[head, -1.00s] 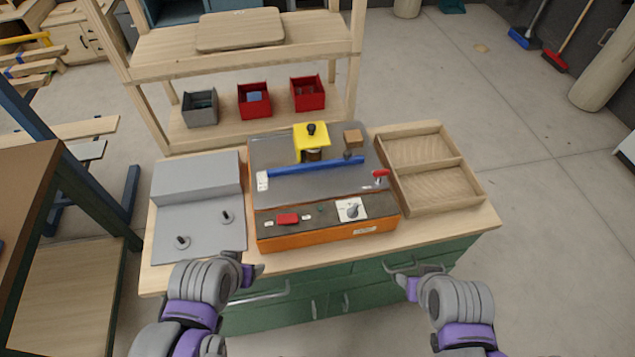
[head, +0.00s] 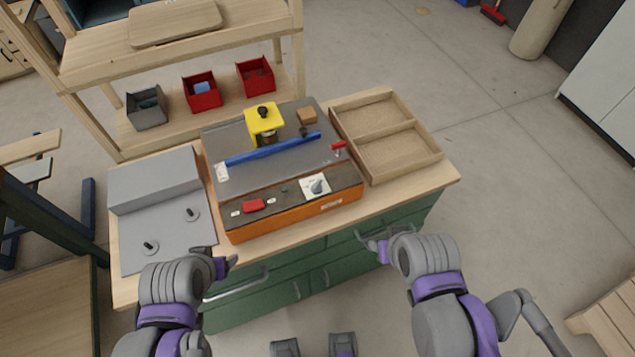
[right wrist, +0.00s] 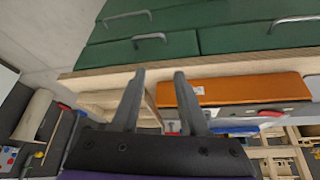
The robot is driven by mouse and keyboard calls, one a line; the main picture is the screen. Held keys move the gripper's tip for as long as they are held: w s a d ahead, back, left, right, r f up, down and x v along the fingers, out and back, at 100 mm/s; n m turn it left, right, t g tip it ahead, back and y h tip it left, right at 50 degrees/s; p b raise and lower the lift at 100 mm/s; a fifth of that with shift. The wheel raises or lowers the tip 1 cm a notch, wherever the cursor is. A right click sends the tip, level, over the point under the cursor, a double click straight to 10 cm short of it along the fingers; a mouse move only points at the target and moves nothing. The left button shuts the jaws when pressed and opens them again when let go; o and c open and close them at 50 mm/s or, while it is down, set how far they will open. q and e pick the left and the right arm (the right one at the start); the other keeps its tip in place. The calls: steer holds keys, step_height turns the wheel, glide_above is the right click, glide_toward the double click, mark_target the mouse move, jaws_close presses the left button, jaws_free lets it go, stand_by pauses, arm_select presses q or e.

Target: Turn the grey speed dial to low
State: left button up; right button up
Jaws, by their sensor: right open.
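The grey speed dial (head: 318,186) sits on a white plate at the right of the dark front panel of the orange machine (head: 290,222). Which way its pointer is set is too small to read. My right gripper (head: 388,240) is in front of the bench's front edge, below and right of the dial, apart from it. In the right wrist view its two fingers (right wrist: 157,95) are spread with nothing between them. The orange machine front (right wrist: 235,88) lies beyond them there. My left gripper (head: 222,262) is near the bench's front edge at left; its jaws are not clear.
On the machine are a red switch (head: 253,205), a blue bar (head: 272,149), a yellow guard (head: 264,119) and a red lever (head: 338,145). A wooden tray (head: 436,156) stands right of it. A grey plate with pegs (head: 165,232) lies left. Green drawers (head: 345,257) have protruding handles.

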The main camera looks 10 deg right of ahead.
steer(key=w+a+r+m+g, duration=0.3)
steer(key=w+a+r, duration=0.2)
steer(key=w+r, duration=0.4)
steer(key=r+m+g+p, duration=0.1)
steer(key=r+m+g, duration=0.1)
steer(key=m, duration=0.2)
glide_above(318, 183)
step_height(318, 183, down, 11)
steer(key=shift+f+b, duration=0.1)
steer(key=shift+b, duration=0.2)
jaws_close()
